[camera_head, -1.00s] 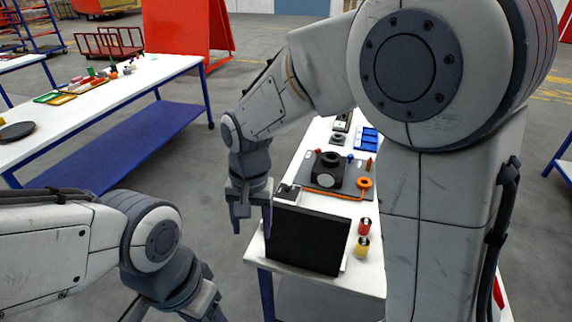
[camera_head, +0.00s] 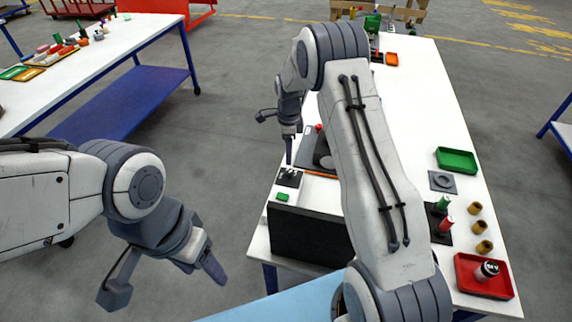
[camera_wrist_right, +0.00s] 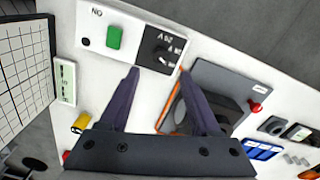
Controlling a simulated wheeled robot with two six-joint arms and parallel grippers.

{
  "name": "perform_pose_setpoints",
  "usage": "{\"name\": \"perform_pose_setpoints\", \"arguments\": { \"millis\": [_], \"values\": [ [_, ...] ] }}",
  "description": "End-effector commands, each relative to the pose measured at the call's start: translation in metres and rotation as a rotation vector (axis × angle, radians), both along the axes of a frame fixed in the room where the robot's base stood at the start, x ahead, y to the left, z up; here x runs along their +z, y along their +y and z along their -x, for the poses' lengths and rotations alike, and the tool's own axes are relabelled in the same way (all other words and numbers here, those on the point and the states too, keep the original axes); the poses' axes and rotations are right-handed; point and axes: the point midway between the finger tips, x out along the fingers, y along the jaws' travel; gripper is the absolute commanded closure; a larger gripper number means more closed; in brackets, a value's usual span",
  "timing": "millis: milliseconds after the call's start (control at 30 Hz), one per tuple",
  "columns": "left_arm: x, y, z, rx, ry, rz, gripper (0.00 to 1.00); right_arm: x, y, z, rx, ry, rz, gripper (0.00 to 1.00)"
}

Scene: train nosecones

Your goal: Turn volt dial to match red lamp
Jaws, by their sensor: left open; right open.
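The volt dial (camera_wrist_right: 160,56) is a black round dial with a white mark, on a white box that also carries a green square (camera_wrist_right: 114,37). In the head view the dial's dark panel (camera_head: 289,178) lies behind the black board. My right gripper (camera_wrist_right: 160,73) is open, its fingertips just short of the dial on either side of its near edge, apparently above it. It also shows in the head view (camera_head: 289,158). My left gripper (camera_head: 163,281) is open and empty over the floor.
A black upright board (camera_head: 308,236) stands in front of the dial box. Red and green trays and brown cylinders stand at the table's right. My right arm hides much of the middle.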

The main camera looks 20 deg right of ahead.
Motion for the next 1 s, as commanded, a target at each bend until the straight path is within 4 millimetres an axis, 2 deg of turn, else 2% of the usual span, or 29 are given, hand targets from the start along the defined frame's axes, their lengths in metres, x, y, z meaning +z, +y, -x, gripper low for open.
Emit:
{"name": "perform_pose_setpoints", "arguments": {
  "millis": [100, 400, 600, 867, 900, 967, 1000],
  "values": [
    [0.014, 0.0, 0.0, -0.002, 0.0, 0.0, 0.38, -0.02, -0.002, 0.003, -0.002, 0.007, 0.0, 0.36],
    [0.033, 0.0, 0.0, -0.005, 0.0, 0.0, 0.38, -0.071, -0.001, 0.002, 0.001, 0.003, -0.001, 0.36],
    [0.037, 0.0, 0.0, -0.006, -0.001, 0.0, 0.38, -0.086, 0.0, 0.001, 0.003, 0.001, 0.0, 0.36],
    [0.036, 0.0, 0.0, -0.006, -0.001, 0.0, 0.38, -0.088, 0.001, 0.001, 0.004, 0.0, 0.0, 0.36],
    [0.036, 0.0, 0.0, -0.006, -0.001, 0.0, 0.38, -0.088, 0.001, 0.001, 0.005, 0.0, 0.0, 0.4],
    [0.036, 0.0, 0.0, -0.006, -0.001, 0.0, 0.38, -0.088, 0.001, 0.001, 0.005, 0.0, 0.0, 0.63],
    [0.036, 0.0, 0.0, -0.006, -0.001, 0.0, 0.38, -0.088, 0.001, 0.001, 0.005, 0.0, 0.0, 0.78]
  ]
}}
